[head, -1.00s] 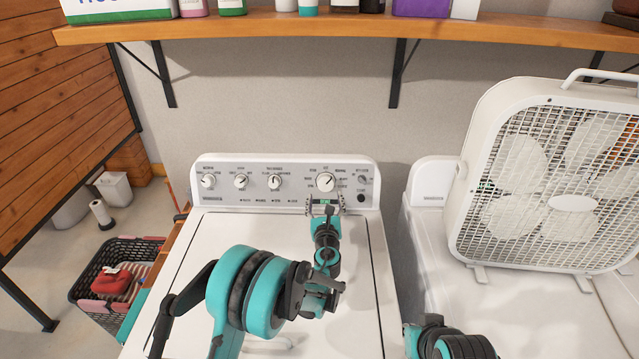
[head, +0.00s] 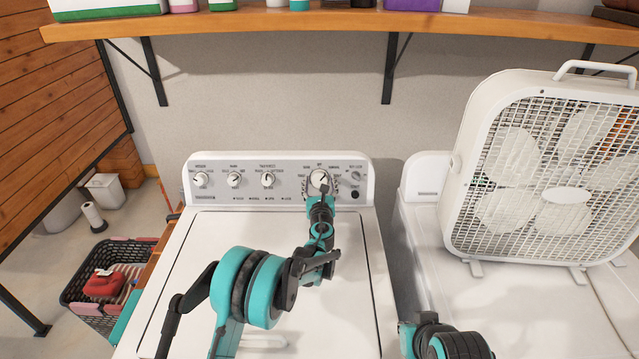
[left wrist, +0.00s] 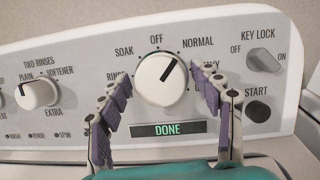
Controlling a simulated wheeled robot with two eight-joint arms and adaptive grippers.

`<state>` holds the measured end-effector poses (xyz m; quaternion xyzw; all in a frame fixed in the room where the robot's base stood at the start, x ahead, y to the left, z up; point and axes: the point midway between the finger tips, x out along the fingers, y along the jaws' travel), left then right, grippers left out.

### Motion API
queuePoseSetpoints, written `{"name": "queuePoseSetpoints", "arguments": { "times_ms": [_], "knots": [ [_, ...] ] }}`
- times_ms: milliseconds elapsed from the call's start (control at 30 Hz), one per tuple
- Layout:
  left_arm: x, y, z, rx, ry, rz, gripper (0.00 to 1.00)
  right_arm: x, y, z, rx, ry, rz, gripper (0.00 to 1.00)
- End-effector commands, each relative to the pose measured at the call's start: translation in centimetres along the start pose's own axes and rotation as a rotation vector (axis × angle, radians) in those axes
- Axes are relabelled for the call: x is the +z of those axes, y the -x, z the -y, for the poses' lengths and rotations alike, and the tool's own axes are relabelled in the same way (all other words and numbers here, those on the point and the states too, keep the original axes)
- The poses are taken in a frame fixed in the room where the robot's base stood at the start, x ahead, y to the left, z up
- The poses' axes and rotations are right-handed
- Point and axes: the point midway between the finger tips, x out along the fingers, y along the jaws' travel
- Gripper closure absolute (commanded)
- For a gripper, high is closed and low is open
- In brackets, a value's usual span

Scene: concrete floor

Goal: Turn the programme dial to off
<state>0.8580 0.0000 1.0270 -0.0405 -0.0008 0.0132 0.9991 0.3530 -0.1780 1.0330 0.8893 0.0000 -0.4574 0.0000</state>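The white programme dial (head: 319,179) is the large knob at the right of the washer's control panel. In the left wrist view the dial (left wrist: 160,79) has its dark pointer line aimed up and right, between OFF and NORMAL. A display (left wrist: 168,129) below it reads DONE in green. My left gripper (head: 320,191) is at the panel in front of the dial. In the left wrist view its padded fingers (left wrist: 162,88) are open, one either side of the dial, with gaps visible. My right gripper does not show; only part of that arm is at the bottom right.
Smaller knobs (head: 234,180) sit left on the panel. The KEY LOCK switch (left wrist: 264,60) and START button (left wrist: 257,112) are close to the right finger. A shelf (head: 290,25) runs above. A box fan (head: 548,170) stands on the neighbouring machine. The washer lid is mostly clear.

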Motion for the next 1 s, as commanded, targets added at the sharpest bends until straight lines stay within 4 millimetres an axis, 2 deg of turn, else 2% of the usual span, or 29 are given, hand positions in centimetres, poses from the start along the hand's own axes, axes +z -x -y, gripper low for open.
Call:
{"name": "queuePoseSetpoints", "arguments": {
  "times_ms": [33, 133, 567, 1000],
  "knots": [
    [0.0, 0.01, 0.01, 0.0, 0.0, 0.0, 0.55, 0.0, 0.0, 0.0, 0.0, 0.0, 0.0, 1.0],
    [0.0, 0.02, 0.01, 0.0, 0.0, 0.0, 0.81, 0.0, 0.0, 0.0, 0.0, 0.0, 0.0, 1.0],
    [-0.04, 0.02, 0.1, 0.019, 0.063, 0.0, 0.81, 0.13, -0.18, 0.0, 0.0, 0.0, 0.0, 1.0],
    [-0.01, 0.02, 0.18, 0.119, 0.371, -0.001, 0.81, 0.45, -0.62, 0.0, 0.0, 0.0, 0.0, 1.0]
  ]
}}
